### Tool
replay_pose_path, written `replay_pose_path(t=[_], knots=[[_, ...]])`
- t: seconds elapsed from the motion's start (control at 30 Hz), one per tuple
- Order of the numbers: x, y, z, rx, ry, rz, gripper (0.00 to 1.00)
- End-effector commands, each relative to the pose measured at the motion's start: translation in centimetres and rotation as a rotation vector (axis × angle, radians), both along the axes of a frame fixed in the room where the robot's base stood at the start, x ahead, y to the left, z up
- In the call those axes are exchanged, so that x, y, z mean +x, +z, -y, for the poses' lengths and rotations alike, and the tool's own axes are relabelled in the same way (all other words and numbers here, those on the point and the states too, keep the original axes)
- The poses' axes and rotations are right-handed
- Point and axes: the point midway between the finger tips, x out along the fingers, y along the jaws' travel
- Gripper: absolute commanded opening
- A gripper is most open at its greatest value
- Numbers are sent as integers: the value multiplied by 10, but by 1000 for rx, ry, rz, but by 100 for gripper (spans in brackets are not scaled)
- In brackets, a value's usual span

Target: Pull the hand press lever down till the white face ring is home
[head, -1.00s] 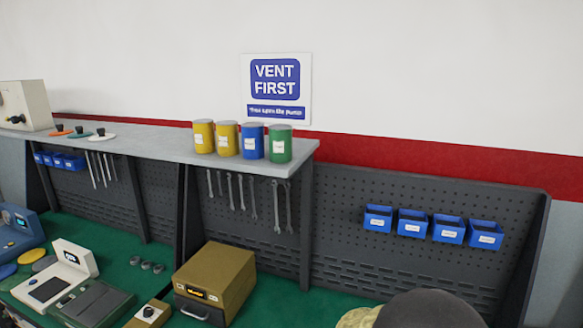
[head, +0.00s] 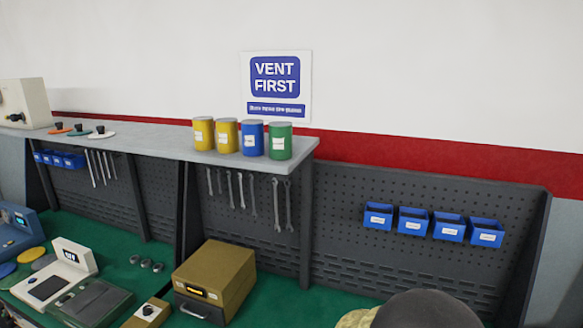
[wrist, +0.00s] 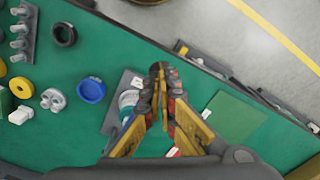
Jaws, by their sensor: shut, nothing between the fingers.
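My gripper (wrist: 160,78) is shut and empty in the wrist view, its fingertips together above the green bench. Just left of the fingers is a grey fixture (wrist: 112,118) with a white and teal round part (wrist: 128,101) on it, partly hidden by a finger. I cannot tell whether this is the hand press or whether the round part is the white face ring. No lever can be made out clearly. The head view shows neither my gripper nor the press for certain.
In the wrist view, a blue ring (wrist: 91,91), yellow ring (wrist: 21,87) and black ring (wrist: 64,34) lie left on the bench; the bench edge runs along the upper right. In the head view, cans (head: 252,140) stand on a shelf above a tan box (head: 214,277).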

Motion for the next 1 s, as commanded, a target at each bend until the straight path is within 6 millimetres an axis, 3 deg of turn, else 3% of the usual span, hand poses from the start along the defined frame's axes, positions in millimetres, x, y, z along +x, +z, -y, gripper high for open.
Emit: replay_pose_path(t=[1.0], knots=[[-3,-17,-1,0,0,-2,0]])
